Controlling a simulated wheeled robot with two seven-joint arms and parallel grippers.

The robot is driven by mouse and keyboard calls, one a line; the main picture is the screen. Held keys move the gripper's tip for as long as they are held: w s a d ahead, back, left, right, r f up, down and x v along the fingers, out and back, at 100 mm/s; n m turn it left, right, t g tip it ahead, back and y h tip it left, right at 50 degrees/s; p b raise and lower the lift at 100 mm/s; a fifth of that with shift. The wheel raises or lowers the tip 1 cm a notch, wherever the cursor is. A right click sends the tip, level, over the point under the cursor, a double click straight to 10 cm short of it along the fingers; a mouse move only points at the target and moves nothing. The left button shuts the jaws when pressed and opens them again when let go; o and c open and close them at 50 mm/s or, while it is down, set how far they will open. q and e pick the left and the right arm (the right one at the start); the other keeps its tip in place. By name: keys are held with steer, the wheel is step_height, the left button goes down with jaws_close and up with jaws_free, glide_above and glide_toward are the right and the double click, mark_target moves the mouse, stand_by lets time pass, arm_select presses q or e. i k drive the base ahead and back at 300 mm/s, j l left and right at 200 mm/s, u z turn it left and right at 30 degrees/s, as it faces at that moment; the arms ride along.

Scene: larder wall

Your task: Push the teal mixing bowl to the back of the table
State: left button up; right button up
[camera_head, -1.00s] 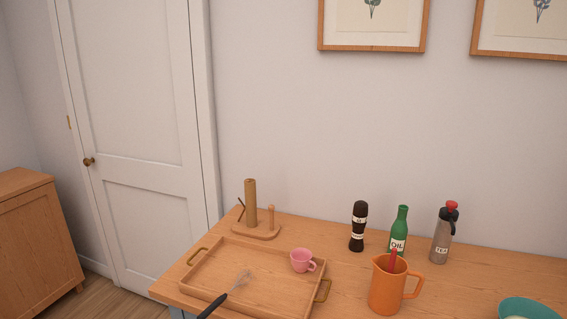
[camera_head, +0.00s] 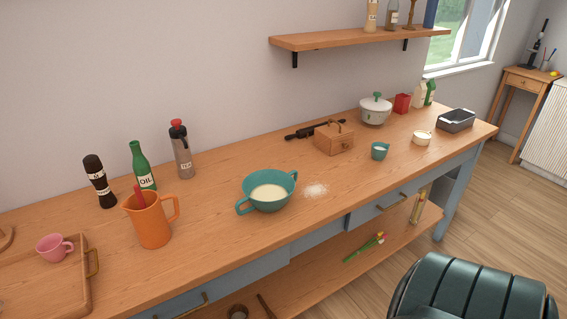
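The teal mixing bowl (camera_head: 253,187) stands upright on the wooden table (camera_head: 235,255), near its front edge and around the middle of the picture. It has two looped handles and holds a pale, creamy content. Bare tabletop lies behind it up to the wall. Neither of my grippers shows in the head view.
Left of the bowl stand an orange jug (camera_head: 151,222), a grey flask (camera_head: 181,150), a green oil bottle (camera_head: 143,167) and a dark mill (camera_head: 99,181). White powder (camera_head: 315,189) lies right of it.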

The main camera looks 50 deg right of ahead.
mark_target(268, 190)
steer(key=z, duration=1.4)
steer(key=l+z, duration=0.1)
steer(key=l, duration=0.75)
steer(key=i+l, duration=0.1)
steer(key=l, duration=0.7)
steer(key=z, duration=0.05)
